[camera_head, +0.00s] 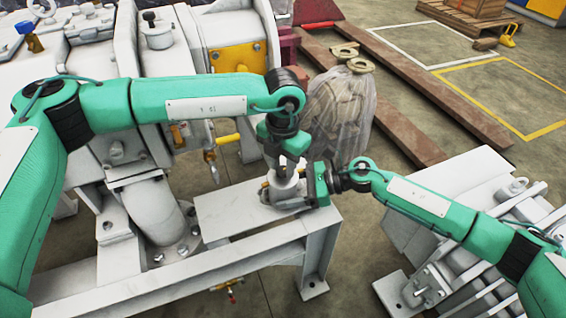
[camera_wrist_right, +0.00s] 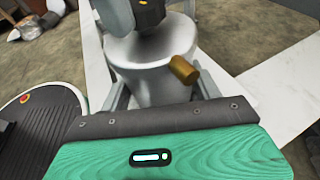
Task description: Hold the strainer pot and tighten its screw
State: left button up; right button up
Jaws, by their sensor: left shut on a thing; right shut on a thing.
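The strainer pot (camera_head: 283,189) is a small light-grey metal pot standing upright on the white steel stand. In the right wrist view the pot (camera_wrist_right: 150,62) shows a round body with a short brass fitting (camera_wrist_right: 185,69) on its side. My right gripper (camera_head: 302,189) comes in from the right and is shut around the pot's body, with one finger on each side. My left gripper (camera_head: 286,168) points down from above and is shut on the screw at the pot's top. The left gripper's fingers mostly hide the screw.
The white stand (camera_head: 225,210) has bare top to the left of the pot. Large grey machinery with a yellow plate (camera_head: 231,57) fills the left. A plastic-wrapped object (camera_head: 340,112) stands behind the pot. Another grey machine (camera_head: 445,235) is at the right, below my right arm.

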aim_at(283, 170)
pick_arm(q)
jog(key=shift+r, duration=0.1)
dwell(0.3)
jog(key=o, duration=1)
notch_tip(283, 170, up, 12)
